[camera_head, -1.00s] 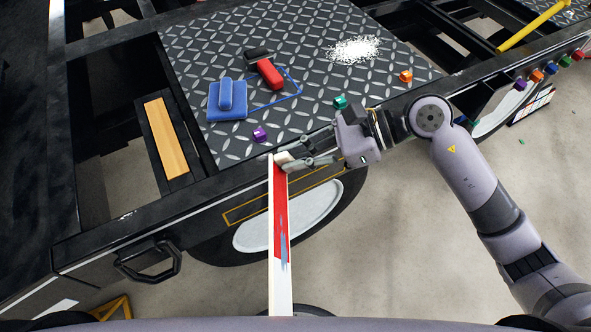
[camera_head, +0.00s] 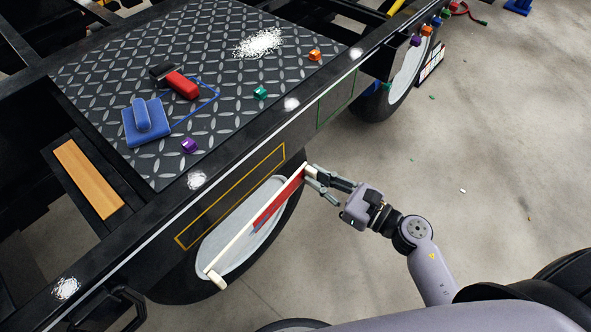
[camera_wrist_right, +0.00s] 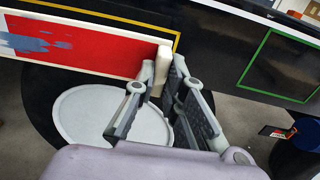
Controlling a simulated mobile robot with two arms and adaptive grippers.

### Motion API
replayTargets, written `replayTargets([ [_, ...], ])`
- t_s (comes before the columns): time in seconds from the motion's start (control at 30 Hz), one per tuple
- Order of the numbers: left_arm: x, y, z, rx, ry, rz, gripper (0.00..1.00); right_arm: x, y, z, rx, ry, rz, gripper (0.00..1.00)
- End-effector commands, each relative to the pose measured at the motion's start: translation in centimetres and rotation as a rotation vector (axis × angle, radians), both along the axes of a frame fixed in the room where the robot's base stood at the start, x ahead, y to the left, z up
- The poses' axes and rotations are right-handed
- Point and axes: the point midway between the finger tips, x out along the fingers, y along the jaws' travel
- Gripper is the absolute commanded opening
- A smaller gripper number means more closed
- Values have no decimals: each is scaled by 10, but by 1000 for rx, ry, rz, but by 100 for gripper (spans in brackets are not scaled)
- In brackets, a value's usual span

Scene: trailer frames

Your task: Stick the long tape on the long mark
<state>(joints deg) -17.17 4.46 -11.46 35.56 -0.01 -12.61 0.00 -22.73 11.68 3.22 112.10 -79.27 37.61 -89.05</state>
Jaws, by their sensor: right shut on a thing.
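The long tape (camera_head: 278,205) is a narrow red and white strip with a blue smear and pale end pieces. My right gripper (camera_head: 312,178) is shut on its right end, and the tape slants down to the left in front of the wheel. The long mark (camera_head: 232,196) is a yellow outlined rectangle on the trailer's black side rail, just above and behind the tape; the two look apart. The right wrist view shows the tape (camera_wrist_right: 100,52) running left from the fingers (camera_wrist_right: 162,80), below the yellow line. My left gripper is not in view.
A green outlined mark (camera_head: 335,101) lies further right on the rail. A pale wheel disc (camera_head: 222,254) is below the yellow mark. A blue tool (camera_head: 146,122), a red tool (camera_head: 182,85) and small colored blocks sit on the deck plate (camera_head: 95,85). The floor at right is mostly clear.

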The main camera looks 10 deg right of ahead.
Motion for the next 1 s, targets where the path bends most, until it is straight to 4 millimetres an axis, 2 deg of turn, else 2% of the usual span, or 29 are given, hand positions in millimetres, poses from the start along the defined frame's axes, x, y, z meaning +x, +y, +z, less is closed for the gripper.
replayTargets([
  [0.1, 0, 1, -2, 1, 0, -1, 95, -2, -9, -10, 11, -12, -35, 0],
  [0.27, 0, 1, 0, 1, 0, -1, 95, 1, -10, -12, 12, -19, -45, 0],
  [1.0, 0, 1, 14, 2, 1, -1, 95, 54, 30, -11, 10, -19, -43, 0],
])
